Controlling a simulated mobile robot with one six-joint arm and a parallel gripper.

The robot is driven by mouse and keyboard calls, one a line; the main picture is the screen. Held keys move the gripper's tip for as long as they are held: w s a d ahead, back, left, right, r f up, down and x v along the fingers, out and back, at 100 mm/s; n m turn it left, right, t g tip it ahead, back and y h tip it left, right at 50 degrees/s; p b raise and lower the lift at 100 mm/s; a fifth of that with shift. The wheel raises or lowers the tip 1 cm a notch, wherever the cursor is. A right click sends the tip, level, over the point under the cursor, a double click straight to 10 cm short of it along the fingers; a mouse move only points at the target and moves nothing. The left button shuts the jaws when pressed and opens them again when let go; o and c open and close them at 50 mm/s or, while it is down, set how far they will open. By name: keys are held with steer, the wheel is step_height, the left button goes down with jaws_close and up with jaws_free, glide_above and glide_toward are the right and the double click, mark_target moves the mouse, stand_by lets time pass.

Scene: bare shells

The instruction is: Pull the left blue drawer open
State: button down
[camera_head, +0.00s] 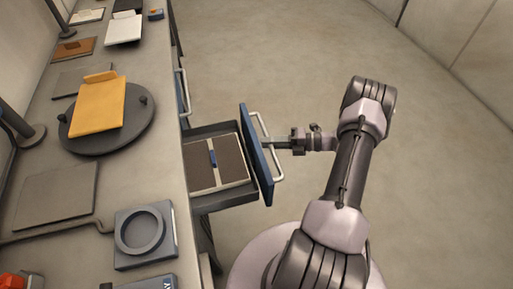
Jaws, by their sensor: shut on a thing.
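A blue-fronted drawer (257,155) stands pulled out from the long counter, its grey box open at the top. Inside lie a brown-and-white flat item (231,160) and a small blue piece. A pale bar handle (276,172) runs along the drawer's outer face. My gripper (273,144) reaches in from the right and is shut on this handle. The fingertips are small and partly merge with the handle. Another blue drawer front (180,95) with a pale handle is farther along the counter and looks closed.
The counter top (40,240) carries a dark round plate (110,142) with a yellow-orange item (98,105), a grey square block with a ring (143,235), and several boards and cases farther back. The floor right of the counter (280,50) is clear.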

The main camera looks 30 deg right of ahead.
steer(key=shift+s+d, duration=0.2)
steer(key=shift+d, duration=0.35)
steer(key=shift+s+d, duration=0.15)
steer(key=shift+d, duration=0.4)
steer(key=c, duration=1.4)
jaws_free()
steer(key=p+v, duration=0.2)
steer(key=v, duration=1.5)
steer(key=shift+s+d, duration=0.1)
steer(key=shift+d, duration=0.05)
